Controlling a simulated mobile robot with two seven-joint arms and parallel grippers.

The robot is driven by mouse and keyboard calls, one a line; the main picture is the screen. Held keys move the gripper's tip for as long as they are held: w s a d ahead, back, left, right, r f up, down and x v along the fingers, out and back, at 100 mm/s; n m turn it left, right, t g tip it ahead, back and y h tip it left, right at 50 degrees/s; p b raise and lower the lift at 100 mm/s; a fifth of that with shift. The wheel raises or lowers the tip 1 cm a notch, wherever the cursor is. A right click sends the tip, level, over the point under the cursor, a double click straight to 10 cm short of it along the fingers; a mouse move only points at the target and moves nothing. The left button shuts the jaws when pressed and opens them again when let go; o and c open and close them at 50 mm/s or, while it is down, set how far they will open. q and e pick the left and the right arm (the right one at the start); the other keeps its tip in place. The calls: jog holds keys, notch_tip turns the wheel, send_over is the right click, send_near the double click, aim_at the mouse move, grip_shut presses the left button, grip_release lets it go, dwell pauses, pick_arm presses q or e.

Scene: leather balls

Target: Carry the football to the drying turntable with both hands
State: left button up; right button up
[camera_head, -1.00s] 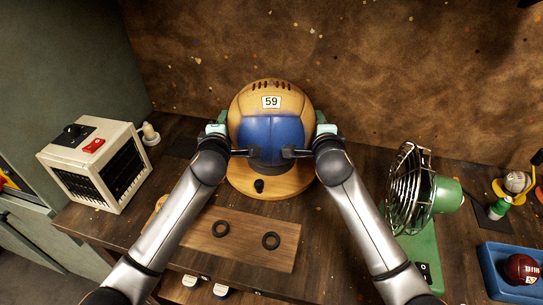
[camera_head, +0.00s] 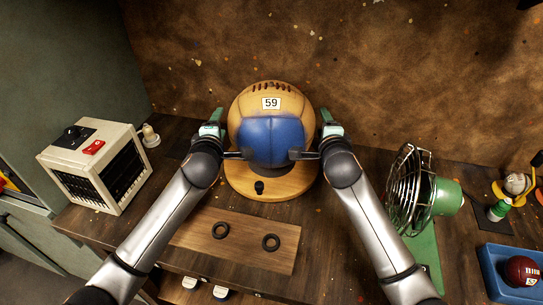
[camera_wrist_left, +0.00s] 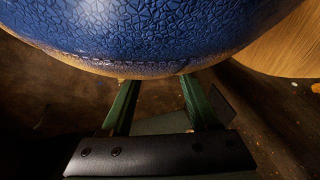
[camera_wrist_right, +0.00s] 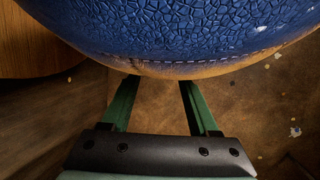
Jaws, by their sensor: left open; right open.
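The football (camera_head: 271,122) is tan with a blue panel, dark laces and a white "59" tag. My left gripper (camera_head: 212,127) is at the ball's left side, open and empty. My right gripper (camera_head: 329,127) is at its right side, also open. The blue crackled panel fills the top of the left wrist view (camera_wrist_left: 150,30) and the right wrist view (camera_wrist_right: 190,30). The green fingers stand apart at the ball's edge. The ball's underside contact is partly hidden.
A cream heater (camera_head: 95,165) stands at the left. A green caged fan (camera_head: 420,190) stands to the right. A wooden board (camera_head: 240,238) with two dark rings lies in front. A blue tray (camera_head: 495,275) with a dark red ball is at the far right.

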pick_arm(q)
jog(key=v, duration=1.2)
pick_arm(e)
jog(key=v, duration=1.2)
dwell(0.4)
